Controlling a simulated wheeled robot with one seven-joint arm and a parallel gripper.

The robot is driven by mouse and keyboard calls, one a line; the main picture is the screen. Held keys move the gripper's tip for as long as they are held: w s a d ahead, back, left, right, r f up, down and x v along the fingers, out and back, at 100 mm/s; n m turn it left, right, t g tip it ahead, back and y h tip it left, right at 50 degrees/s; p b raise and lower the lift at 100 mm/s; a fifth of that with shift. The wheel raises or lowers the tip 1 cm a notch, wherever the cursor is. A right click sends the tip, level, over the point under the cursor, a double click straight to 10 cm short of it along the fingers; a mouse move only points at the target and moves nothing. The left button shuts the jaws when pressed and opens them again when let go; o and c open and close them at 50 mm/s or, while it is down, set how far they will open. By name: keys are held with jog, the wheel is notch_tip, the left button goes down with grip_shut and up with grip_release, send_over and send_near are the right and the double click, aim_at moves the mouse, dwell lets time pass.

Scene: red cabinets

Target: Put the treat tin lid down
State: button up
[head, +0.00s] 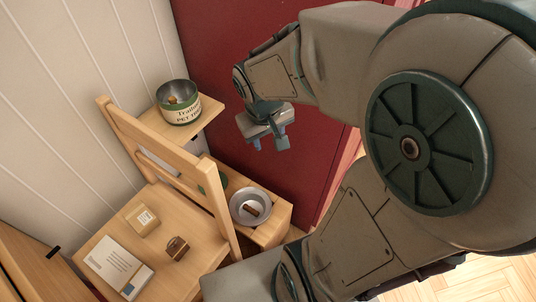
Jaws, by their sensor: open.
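The treat tin (180,108), green and white with a pet treat label, stands upright and open on a wooden shelf at the upper left, with brown pieces inside. A green rounded thing (212,183), which looks like the tin's lid, lies on the lower wooden surface beside a bowl. The chair back hides part of it. My gripper (269,142) hangs in front of the red cabinet, right of the tin and above the bowl. It is open, with nothing seen between its fingers, and apart from the green thing.
A metal bowl (262,197) with a brown piece sits on the lower surface. The red cabinet (215,50) closes off the back.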

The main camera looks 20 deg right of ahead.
jog(key=s+a+r+g+y, duration=0.1)
jog(key=s+a+r, duration=0.1)
jog(key=s, duration=0.5)
jog(key=shift+a+m+y, duration=0.3)
jog(key=shift+a+y, duration=0.1)
